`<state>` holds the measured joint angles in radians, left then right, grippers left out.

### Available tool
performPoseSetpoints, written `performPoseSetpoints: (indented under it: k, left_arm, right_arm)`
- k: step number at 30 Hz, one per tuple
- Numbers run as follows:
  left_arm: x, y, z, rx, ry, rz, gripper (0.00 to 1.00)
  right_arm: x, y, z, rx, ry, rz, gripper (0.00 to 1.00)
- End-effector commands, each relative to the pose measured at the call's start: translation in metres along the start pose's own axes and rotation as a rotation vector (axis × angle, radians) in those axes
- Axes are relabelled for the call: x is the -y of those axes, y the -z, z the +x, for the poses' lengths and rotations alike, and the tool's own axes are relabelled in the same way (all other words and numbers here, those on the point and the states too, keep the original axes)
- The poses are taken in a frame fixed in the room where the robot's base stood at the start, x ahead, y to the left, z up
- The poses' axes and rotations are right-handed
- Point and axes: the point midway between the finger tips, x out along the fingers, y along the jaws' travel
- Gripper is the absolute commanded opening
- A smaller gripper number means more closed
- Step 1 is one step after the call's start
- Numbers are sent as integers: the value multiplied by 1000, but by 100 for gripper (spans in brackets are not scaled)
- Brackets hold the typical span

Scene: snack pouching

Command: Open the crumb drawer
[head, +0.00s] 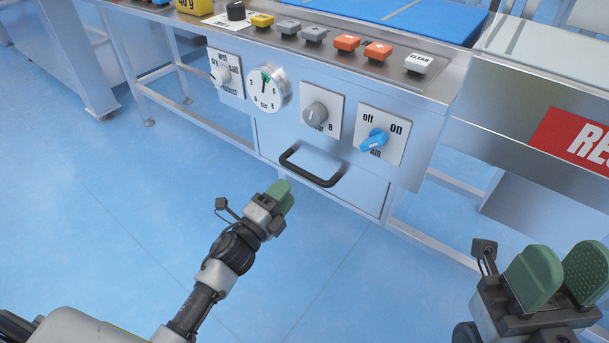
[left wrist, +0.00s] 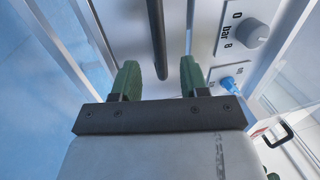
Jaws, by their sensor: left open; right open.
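The crumb drawer (head: 350,192) is a metal front low on the machine, below the control knobs, and looks closed. Its black bar handle (head: 311,180) runs across the upper part of the front. My left gripper (head: 279,192), with green fingers, is just in front of and below the handle's left end. In the left wrist view, the open fingers (left wrist: 158,75) point toward a black bar (left wrist: 157,35), which lines up with the gap between them. Whether the bar is between the fingertips or beyond them, I cannot tell. My right gripper (head: 560,262) is open and empty at lower right.
Above the drawer are a gauge (head: 267,90), a grey knob (head: 315,113) and a blue air switch (head: 374,140). Several coloured buttons (head: 347,43) line the top ledge. Metal frame legs stand around the machine. The blue floor (head: 110,230) in front is clear.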

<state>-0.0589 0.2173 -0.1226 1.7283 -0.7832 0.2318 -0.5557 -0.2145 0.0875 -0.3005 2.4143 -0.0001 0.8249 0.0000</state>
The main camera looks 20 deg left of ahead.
Motion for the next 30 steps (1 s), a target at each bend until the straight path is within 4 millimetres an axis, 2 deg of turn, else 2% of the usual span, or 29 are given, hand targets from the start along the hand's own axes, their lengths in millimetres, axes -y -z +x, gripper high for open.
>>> performPoseSetpoints:
  k: [6, 12, 16, 24, 30]
  left_arm:
    - [-2, -1, 43, 0, 2, 0, 44]
    - [-2, -1, 68, 1, -1, -2, 44]
    - [-1, 0, 74, 1, -2, -2, 44]
    - [-1, 0, 75, 2, -2, -3, 44]
    - [-1, 0, 75, 2, -2, -3, 14]
  right_arm:
    - [0, -3, 2, -26, 10, -4, 43]
    - [0, -5, 5, -39, 17, -6, 43]
    - [0, -5, 7, -46, 19, -7, 43]
    - [0, -5, 8, -48, 20, -7, 43]
    - [0, -5, 8, -47, 20, -7, 43]
